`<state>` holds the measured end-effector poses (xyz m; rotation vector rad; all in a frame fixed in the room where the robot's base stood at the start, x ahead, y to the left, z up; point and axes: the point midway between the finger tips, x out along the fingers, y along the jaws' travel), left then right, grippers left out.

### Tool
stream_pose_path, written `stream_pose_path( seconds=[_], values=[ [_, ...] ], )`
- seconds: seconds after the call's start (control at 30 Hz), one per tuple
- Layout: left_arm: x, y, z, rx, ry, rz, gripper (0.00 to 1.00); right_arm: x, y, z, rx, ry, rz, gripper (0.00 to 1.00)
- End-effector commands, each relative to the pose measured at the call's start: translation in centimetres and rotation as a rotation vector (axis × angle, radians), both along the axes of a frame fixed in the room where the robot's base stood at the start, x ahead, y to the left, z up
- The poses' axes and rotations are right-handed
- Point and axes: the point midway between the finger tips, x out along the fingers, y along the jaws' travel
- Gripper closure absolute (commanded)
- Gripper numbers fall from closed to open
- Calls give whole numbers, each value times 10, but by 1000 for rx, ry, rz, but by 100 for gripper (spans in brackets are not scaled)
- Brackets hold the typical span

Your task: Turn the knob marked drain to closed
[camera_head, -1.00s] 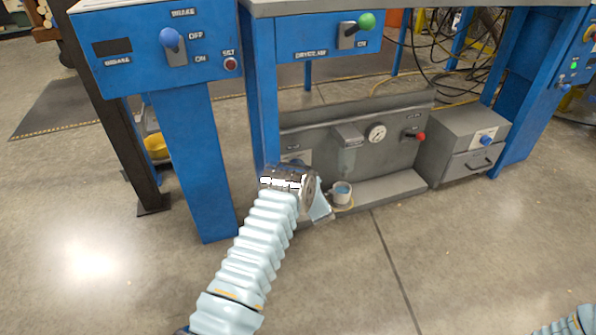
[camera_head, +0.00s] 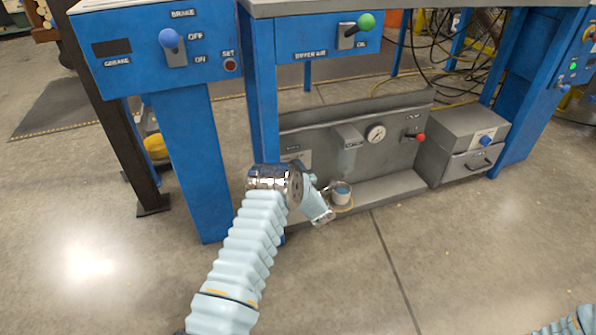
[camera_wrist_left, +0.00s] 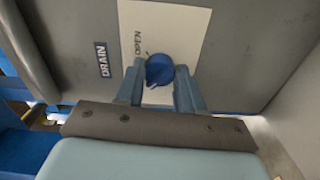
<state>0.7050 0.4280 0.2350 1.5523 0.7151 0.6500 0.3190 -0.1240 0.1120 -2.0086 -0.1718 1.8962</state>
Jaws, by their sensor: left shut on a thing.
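The blue drain knob (camera_wrist_left: 159,69) sits on a pale plate (camera_wrist_left: 190,25) on a grey panel in the left wrist view. A DRAIN label (camera_wrist_left: 102,59) is left of the plate, and OPEN is printed beside the knob. The exact pointing of the knob is hard to tell. My left gripper (camera_wrist_left: 160,74) is shut on the knob, one finger on each side. My right gripper is out of view.
The grey panel (camera_head: 375,160) also carries a gauge (camera_head: 376,133) and a red-tipped lever (camera_head: 415,136). A blue post (camera_head: 200,165) rises left of my arm. The floor in front is clear.

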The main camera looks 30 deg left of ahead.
Motion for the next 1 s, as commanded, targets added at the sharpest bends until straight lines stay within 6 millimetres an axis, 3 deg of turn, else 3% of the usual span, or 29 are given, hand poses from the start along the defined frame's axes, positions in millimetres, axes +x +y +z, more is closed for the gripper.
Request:
stream_pose_path(
  seconds=[0.3, 0.33, 0.47, 0.8, 1.0],
  values=[
    [-1, 0, -2, -4, 2, 1, 93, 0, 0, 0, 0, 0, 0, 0],
    [-1, 0, -2, -3, 3, 1, 58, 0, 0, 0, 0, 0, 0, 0],
    [-1, 0, -1, -2, 2, 1, 38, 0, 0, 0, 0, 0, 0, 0],
    [-2, -3, 0, -2, 1, 0, 37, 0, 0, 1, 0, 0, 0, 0],
    [-23, -28, 1, -2, 4, -4, 37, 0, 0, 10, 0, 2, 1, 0]
  ],
)
